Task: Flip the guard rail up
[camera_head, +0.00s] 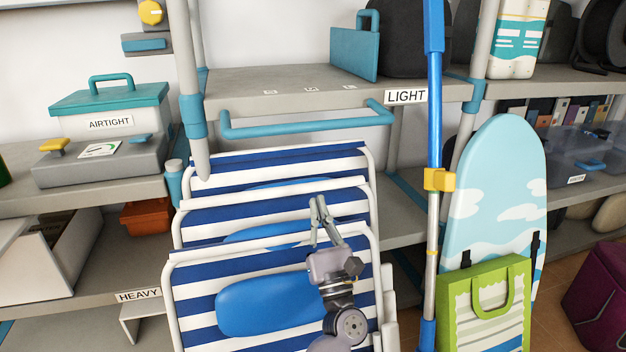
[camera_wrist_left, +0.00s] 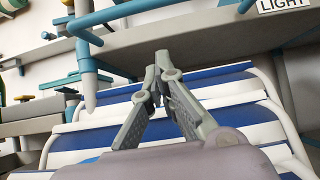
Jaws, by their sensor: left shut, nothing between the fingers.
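The guard rail (camera_head: 305,125) is a teal U-shaped bar at the front of the shelf labelled LIGHT. Its long bar hangs low, just below the shelf's front edge, with its ends bent toward the posts. In the left wrist view part of the rail (camera_wrist_left: 112,14) shows at the top left. My left gripper (camera_head: 317,200) is shut and empty, pointing up in front of the striped folding chairs, below the rail and apart from it. Its fingertips (camera_wrist_left: 157,62) also show in the left wrist view, under the shelf edge. My right gripper is not in view.
Blue-and-white folding chairs (camera_head: 265,222) lean below the shelf (camera_head: 270,90), close around my left gripper. A blue pole (camera_head: 434,110) stands upright at the right, with an ironing board (camera_head: 495,190) and green bag (camera_head: 485,300) beyond.

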